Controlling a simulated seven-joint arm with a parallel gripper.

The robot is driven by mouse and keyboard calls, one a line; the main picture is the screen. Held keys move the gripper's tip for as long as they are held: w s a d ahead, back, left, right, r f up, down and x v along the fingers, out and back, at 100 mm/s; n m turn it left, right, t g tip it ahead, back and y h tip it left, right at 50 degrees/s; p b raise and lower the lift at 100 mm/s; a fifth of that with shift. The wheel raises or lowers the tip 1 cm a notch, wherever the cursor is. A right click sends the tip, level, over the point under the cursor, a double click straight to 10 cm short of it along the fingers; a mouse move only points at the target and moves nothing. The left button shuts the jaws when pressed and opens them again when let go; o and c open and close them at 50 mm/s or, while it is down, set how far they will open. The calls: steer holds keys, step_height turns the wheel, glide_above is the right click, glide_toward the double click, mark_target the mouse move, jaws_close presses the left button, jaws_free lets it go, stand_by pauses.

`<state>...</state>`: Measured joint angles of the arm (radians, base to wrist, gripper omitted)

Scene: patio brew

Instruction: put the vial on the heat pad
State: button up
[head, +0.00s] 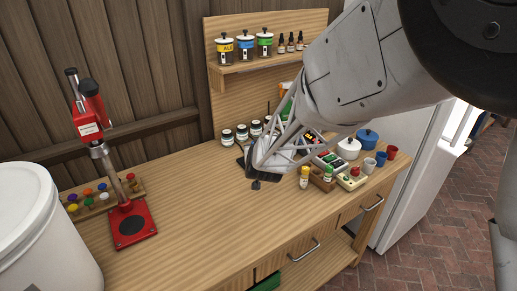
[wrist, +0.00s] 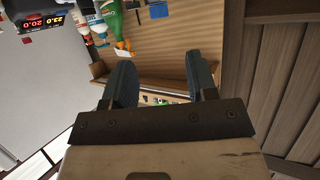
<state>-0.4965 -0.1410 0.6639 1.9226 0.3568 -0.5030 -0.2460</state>
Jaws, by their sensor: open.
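My gripper (head: 256,183) is open over the middle of the wooden worktop, with its fingers pointing toward the left and front. In the wrist view its two dark fingers (wrist: 160,80) are spread apart with nothing held between them. A small yellow-capped bottle (head: 304,178), which may be the vial, stands upright on the worktop to the right of my gripper, apart from it. A green-capped bottle (head: 328,174) stands just right of it in a brown block; I cannot tell which one is the vial. I cannot make out the heat pad with certainty; my arm hides part of the worktop.
A red bench capper (head: 132,222) and a white bucket (head: 42,235) stand at left. Jars (head: 242,133) stand behind my gripper. A white pot (head: 348,148), a blue pot (head: 367,138) and cups (head: 380,159) stand at right. The worktop's front middle (head: 215,225) is clear.

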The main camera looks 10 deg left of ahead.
stand_by(0.5)
steer(key=s+d+r+g+h, duration=0.1)
steer(key=s+d+r+g, duration=0.1)
steer(key=s+d+r, duration=0.4)
steer(key=s+d+r+m+g, duration=0.1)
steer(key=s+d, duration=0.3)
steer(key=d, duration=0.4)
steer(key=s+d+r+g+h, duration=0.1)
steer(key=s+d+r+g, duration=0.1)
steer(key=s+d+r, duration=0.3)
steer(key=s+d+m+g, duration=0.1)
steer(key=s+d, duration=0.4)
steer(key=s, duration=0.3)
steer(key=s+d+m+g+h, duration=0.1)
steer(key=s+d+g, duration=0.1)
steer(key=s+d, duration=0.3)
steer(key=s+d+g+h, duration=0.1)
steer(key=s+d, duration=0.4)
steer(key=s, duration=0.6)
steer(key=shift+r+m+g, duration=0.4)
steer(key=shift+g, duration=0.2)
